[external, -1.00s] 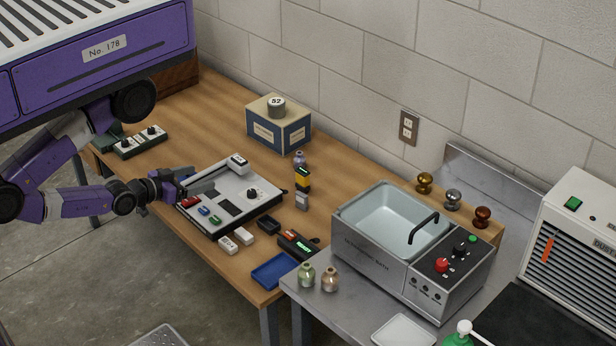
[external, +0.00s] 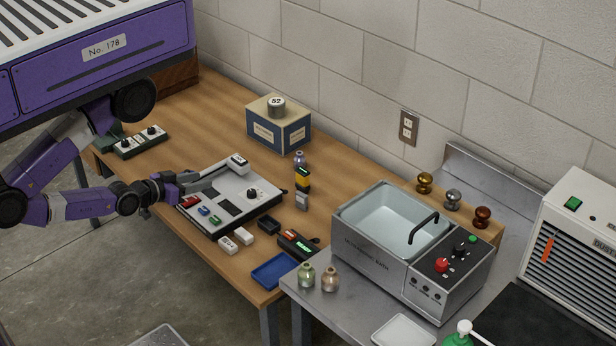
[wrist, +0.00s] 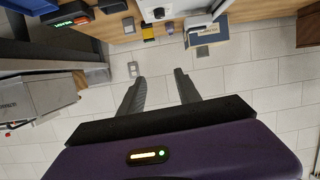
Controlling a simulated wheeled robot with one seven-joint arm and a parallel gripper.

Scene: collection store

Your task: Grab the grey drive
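A small grey block (external: 302,202), apparently the grey drive, stands on the wooden table just in front of a yellow and black stack (external: 303,179). It seems to show at the table edge in the wrist view (wrist: 129,26), small and hard to make out. My gripper (external: 188,181) is at the left edge of the flat grey device, well to the left of the grey block. In the wrist view, my two fingers (wrist: 160,88) are spread apart with nothing between them.
The grey device (external: 238,207), with small coloured blocks on it, lies between my gripper and the grey block. A purple bottle (external: 299,158) and a blue box (external: 279,134) stand behind the stack.

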